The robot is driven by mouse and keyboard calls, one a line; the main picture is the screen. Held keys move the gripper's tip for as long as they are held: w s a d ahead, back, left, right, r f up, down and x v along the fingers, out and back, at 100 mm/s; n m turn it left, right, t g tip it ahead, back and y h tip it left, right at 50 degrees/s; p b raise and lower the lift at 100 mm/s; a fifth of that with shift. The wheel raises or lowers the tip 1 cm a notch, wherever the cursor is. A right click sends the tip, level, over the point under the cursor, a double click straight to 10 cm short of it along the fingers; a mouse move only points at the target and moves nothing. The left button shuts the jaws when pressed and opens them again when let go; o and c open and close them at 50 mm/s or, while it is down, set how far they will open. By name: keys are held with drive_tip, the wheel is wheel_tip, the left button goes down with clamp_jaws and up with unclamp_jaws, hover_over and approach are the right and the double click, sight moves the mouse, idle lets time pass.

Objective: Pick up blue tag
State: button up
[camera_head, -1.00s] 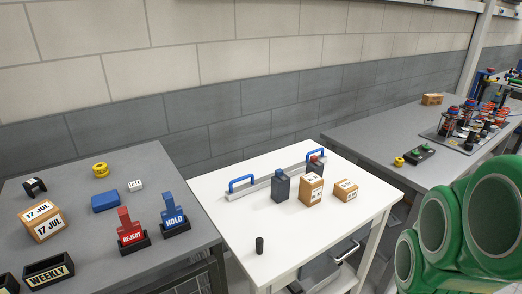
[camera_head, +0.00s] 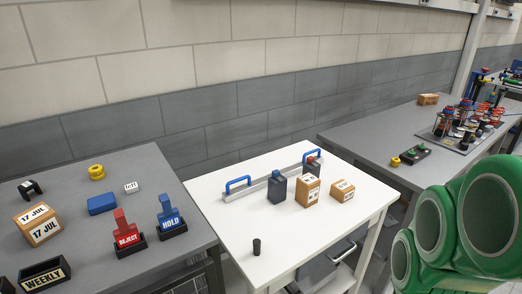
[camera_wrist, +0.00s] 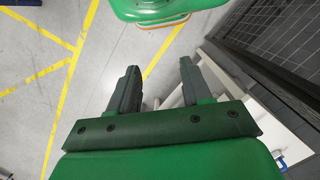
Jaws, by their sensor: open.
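The blue tag (camera_head: 171,214), marked HOLD, stands upright in a black holder (camera_head: 174,230) on the grey table at left in the head view. A red tag (camera_head: 126,230), marked REJECT, stands in its own black holder just left of it. My gripper (camera_wrist: 160,85) shows in the wrist view with two dark fingers spread apart and nothing between them. It is over the floor, away from the tags. The blue tag is not seen in the wrist view, and the gripper is not seen in the head view.
The grey table (camera_head: 150,167) also holds a blue block (camera_head: 102,204), a yellow round part (camera_head: 96,172) and a 17 JUL box (camera_head: 38,225). Yellow lines mark the open floor (camera_wrist: 35,80).

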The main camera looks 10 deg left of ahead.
drive_tip(key=shift+a, duration=0.1)
drive_tip(key=m+t+y, duration=0.9)
drive_tip(key=m+t, duration=0.1)
drive_tip(key=m, duration=1.4)
approach(165, 199)
drive_tip(key=r+x, duration=0.1)
drive_tip(key=x, duration=0.3)
drive_tip(key=f+m, duration=0.1)
drive_tip(key=m, duration=0.2)
drive_tip(key=shift+w+a+f, duration=0.2)
drive_tip(key=shift+a+f, duration=0.15)
drive_tip(key=shift+x, duration=3.85)
drive_tip(key=shift+w+r, duration=0.15)
